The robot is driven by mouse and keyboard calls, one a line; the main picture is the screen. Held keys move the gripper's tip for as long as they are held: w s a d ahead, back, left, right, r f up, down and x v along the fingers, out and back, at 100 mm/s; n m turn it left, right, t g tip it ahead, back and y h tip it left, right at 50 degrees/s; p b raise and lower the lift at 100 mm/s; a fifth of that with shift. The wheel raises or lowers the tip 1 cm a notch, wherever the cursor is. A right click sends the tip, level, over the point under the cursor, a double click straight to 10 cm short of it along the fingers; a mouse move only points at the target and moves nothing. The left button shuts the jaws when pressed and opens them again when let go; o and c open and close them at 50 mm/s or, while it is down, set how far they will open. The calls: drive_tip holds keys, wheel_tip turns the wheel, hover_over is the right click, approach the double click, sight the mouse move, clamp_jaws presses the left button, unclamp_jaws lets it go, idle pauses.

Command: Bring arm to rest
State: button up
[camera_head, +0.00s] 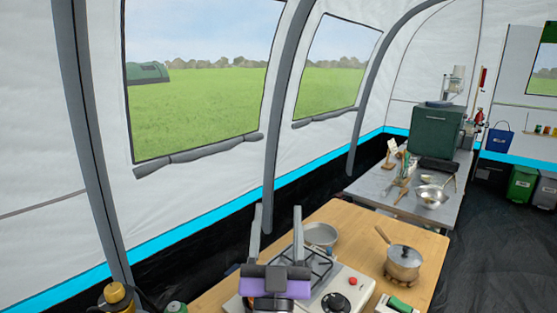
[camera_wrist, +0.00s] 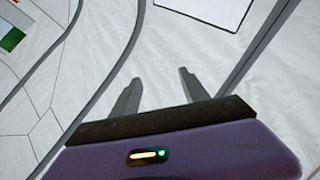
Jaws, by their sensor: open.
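My gripper (camera_head: 278,226) is in the lower middle of the head view, in front of the camp stove. Its two grey fingers point up and stand well apart, with nothing between them. In the wrist view my gripper (camera_wrist: 158,88) also shows open and empty, with only the white tent fabric behind its fingers. My purple wrist part is below the fingers in both views. The rest of my arm is mostly out of sight below the picture.
A yellow-capped bottle (camera_head: 117,297) stands at the lower left.

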drive_tip(key=s+d+f+n+g+y, duration=0.3)
drive_tip(key=s+d+f+n+y, duration=0.3)
drive_tip(key=s, duration=0.4)
drive_tip(key=s+d+f+n+g+y, duration=0.2)
drive_tip(key=s+d+f+n+y, duration=0.15)
drive_tip(key=s+d+f, duration=0.45)
drive_tip(key=s+d+f+m+g+h, duration=0.2)
drive_tip(key=s+f, duration=0.1)
drive_tip(key=s, duration=0.5)
drive_tip(key=s+d+f+m+g+h, duration=0.2)
drive_tip(key=s+f+m+h, duration=0.1)
drive_tip(key=s, duration=0.6)
drive_tip(key=s+d+f+m+g+h, duration=0.2)
drive_tip(key=s+f, duration=0.2)
drive_tip(key=s, duration=0.4)
drive_tip(key=shift+s+m+h, duration=0.35)
drive_tip(key=shift+s, duration=0.05)
